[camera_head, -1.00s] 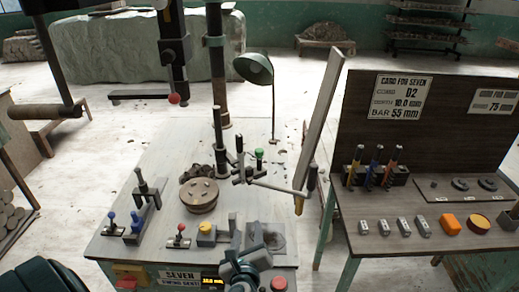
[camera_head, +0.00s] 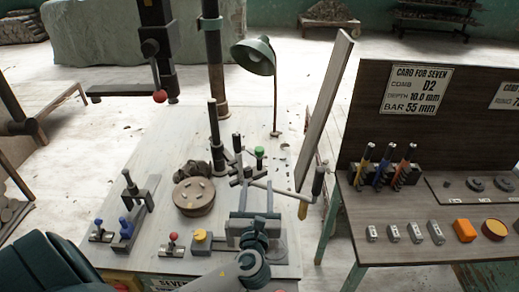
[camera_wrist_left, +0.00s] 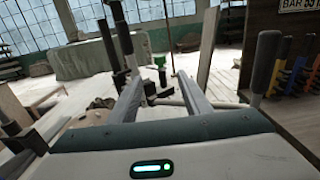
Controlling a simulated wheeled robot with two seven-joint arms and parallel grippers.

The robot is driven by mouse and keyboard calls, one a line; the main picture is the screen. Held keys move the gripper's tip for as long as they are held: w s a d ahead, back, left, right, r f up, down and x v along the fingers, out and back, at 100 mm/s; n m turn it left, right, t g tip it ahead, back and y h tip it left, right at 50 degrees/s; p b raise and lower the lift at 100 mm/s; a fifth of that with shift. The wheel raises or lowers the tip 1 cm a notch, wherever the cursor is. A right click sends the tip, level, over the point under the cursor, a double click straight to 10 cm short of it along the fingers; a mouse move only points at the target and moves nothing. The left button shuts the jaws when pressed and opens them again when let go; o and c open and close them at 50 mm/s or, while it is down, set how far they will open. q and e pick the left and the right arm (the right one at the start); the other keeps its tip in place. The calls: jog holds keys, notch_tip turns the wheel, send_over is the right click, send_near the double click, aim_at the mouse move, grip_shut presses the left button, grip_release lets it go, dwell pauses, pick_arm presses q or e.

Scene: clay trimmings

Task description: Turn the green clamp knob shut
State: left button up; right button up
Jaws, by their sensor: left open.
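The green clamp knob (camera_head: 259,151) sits on top of a short dark post near the middle of the bench. It also shows in the left wrist view (camera_wrist_left: 160,60), seen between and beyond the fingers. My left gripper (camera_head: 256,196) is open and empty, on the near side of the knob and apart from it. In the left wrist view my left gripper (camera_wrist_left: 159,84) has its two grey fingers spread and pointing forward. The clamp's lower part is partly hidden by dark rods. My right gripper is not in view.
A dark-handled lever (camera_head: 318,180) and its bar stand close to the right. A round wooden block (camera_head: 194,197) is left of my gripper. A lamp (camera_head: 255,57) and a slanted board (camera_head: 325,110) stand behind. Knobbed fixtures (camera_head: 126,225) line the bench's left front.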

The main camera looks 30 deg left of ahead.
pick_arm(q)
jog(key=p, duration=0.2)
send_near(259, 154)
jog(key=x, duration=0.2)
jog(key=p+x, duration=0.2)
jog(key=x, duration=0.6)
jog(key=shift+w+r, duration=0.1)
jog(key=shift+w, duration=0.05)
jog(key=shift+w+a, duration=0.4)
jog(key=shift+w, duration=0.2)
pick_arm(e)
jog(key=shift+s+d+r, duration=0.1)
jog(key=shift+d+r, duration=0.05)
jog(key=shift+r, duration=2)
pick_arm(q)
jog(key=c, duration=0.8)
jog(key=shift+c, duration=1.2)
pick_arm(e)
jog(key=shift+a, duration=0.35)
